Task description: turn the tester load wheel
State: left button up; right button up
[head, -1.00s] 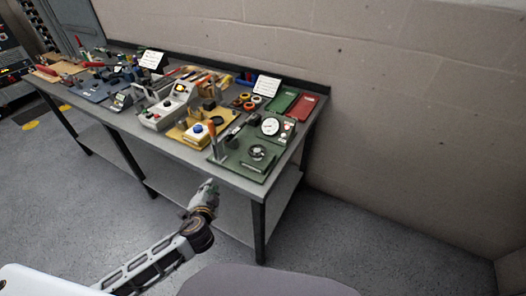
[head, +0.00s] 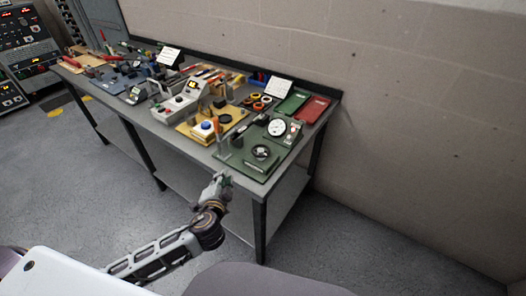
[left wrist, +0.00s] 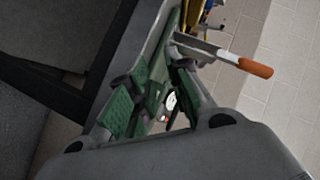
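The tester is a green board (head: 236,158) at the near right end of the bench. It carries a black load wheel (head: 262,152), a white round gauge (head: 276,127) and a lever with an orange handle (head: 217,126). My left gripper (head: 220,181) is off the bench's front edge, lower left of the board and apart from it. In the left wrist view its green-padded fingers (left wrist: 152,100) are spread with nothing held. The gauge (left wrist: 171,102) shows between them, and the orange handle (left wrist: 255,67) is beyond. The wheel cannot be made out clearly there. My right gripper is not in view.
A yellow board (head: 197,133) with a blue knob and a grey meter box (head: 176,108) stand left of the tester. Green (head: 292,103) and red (head: 312,110) cases lie behind it. The bench (head: 207,156) has a lower shelf. Floor in front is clear.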

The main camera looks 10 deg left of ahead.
pick_arm(q)
jog(key=shift+w+d+r, duration=0.1)
jog(key=shift+d+r, duration=0.35)
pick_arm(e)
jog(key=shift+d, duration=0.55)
pick_arm(q)
jog(key=shift+w+r+m+t, duration=0.1)
jog(key=shift+m+t, duration=0.2)
jog(key=d+m+t+h, duration=0.1)
jog(key=m+h, duration=0.2)
jog(key=m, duration=0.1)
jog(key=d+r+m+h, duration=0.1)
jog(key=d+m+h, duration=0.1)
jog(key=m, duration=0.2)
jog(key=d+r+m+t+h, duration=0.1)
jog(key=m+h, duration=0.2)
jog(key=m, duration=0.1)
jog(key=shift+w+d+t+h, duration=0.2)
jog(key=shift+d+t+h, duration=0.1)
jog(key=shift+d, duration=0.1)
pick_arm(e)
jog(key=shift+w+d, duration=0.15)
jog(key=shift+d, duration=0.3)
pick_arm(q)
jog(key=shift+w, duration=0.15)
